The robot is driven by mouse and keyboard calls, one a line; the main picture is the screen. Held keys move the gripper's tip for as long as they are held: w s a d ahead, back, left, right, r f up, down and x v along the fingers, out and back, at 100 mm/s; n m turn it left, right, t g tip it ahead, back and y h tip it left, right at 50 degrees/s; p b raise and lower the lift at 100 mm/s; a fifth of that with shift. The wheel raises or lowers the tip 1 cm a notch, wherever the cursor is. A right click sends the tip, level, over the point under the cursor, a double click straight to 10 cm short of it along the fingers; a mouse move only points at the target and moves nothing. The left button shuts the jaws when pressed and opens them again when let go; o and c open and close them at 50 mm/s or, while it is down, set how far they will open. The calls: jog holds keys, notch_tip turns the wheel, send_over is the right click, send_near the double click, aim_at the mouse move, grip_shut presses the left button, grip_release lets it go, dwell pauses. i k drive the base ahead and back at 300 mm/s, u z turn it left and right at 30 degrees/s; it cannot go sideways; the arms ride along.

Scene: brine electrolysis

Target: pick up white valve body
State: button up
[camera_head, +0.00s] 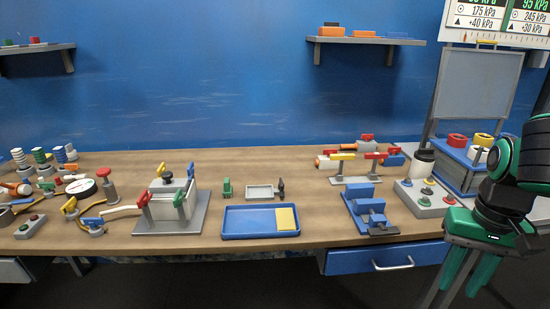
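A small white body with an orange-red end and a yellow handle (329,161) lies among valve pieces at the back right of the workbench. It looks like the white valve body, but it is small and partly hidden by the stand in front, so I cannot be sure. My gripper (461,284) hangs at the lower right, in front of the bench's edge and far from that piece. Its green fingers point down and stand apart, with nothing seen between them.
A grey stand (356,180) carries yellow and red handles. A blue vise (368,210), a blue tray (246,223) and a button box (425,200) stand nearby. A clamped cell (170,207) is left of centre. The bench's back middle is clear.

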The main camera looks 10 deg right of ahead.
aim_at(324, 163)
jog(key=u, duration=0.4)
jog(key=i, duration=1)
jog(key=u, duration=0.45)
